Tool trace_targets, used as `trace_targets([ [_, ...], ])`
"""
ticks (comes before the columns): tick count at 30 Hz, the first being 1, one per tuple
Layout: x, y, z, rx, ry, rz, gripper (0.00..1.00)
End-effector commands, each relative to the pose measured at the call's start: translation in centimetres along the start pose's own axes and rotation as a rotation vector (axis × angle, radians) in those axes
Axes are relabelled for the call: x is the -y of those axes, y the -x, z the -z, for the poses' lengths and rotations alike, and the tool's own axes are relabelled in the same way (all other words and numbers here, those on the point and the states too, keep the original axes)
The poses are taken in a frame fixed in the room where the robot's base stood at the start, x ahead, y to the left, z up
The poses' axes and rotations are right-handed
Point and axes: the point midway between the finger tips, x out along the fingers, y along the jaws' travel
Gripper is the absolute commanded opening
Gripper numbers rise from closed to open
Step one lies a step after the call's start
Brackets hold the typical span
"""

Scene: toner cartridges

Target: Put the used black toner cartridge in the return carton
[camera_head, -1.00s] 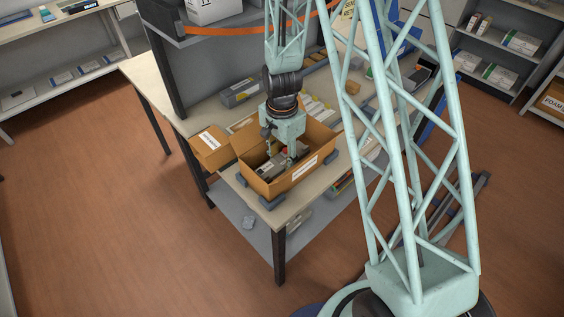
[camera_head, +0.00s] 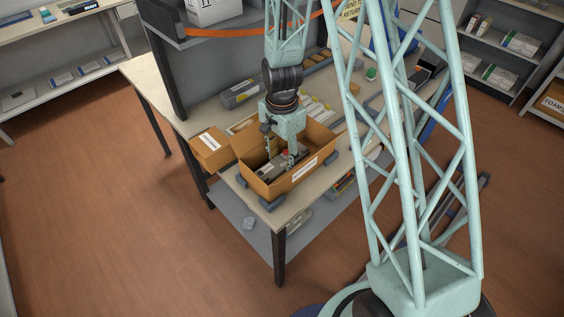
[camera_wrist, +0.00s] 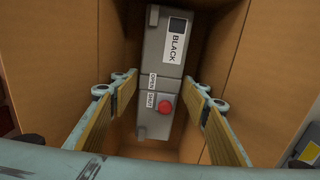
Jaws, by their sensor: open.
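The black toner cartridge (camera_wrist: 167,65) is a grey unit with a "BLACK" label, an open/shut marking and a red knob. It lies inside the open return carton (camera_head: 304,172), low between its walls. The cartridge also shows in the head view (camera_head: 266,169), partly hidden by my gripper. My gripper (camera_wrist: 160,98) is open, with one finger on each side of the cartridge and a visible gap on both sides. In the head view my gripper (camera_head: 279,157) points down into the carton. The carton stands on the bench, its flaps folded open.
A smaller labelled brown box (camera_head: 210,148) stands left of the carton. A grey cartridge (camera_head: 240,93) lies farther back on the bench (camera_head: 150,83). Dark blocks sit around the carton's base. A shelf post rises behind.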

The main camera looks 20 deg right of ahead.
Motion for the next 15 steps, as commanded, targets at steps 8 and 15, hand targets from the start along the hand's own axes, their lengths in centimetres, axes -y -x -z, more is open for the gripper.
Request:
trace_targets([
  [8, 0.1, 2.9, 0.0, -0.001, 0.000, 0.002, 0.42],
  [15, 0.1, 5.3, 0.0, -0.001, 0.000, 0.002, 0.42],
])
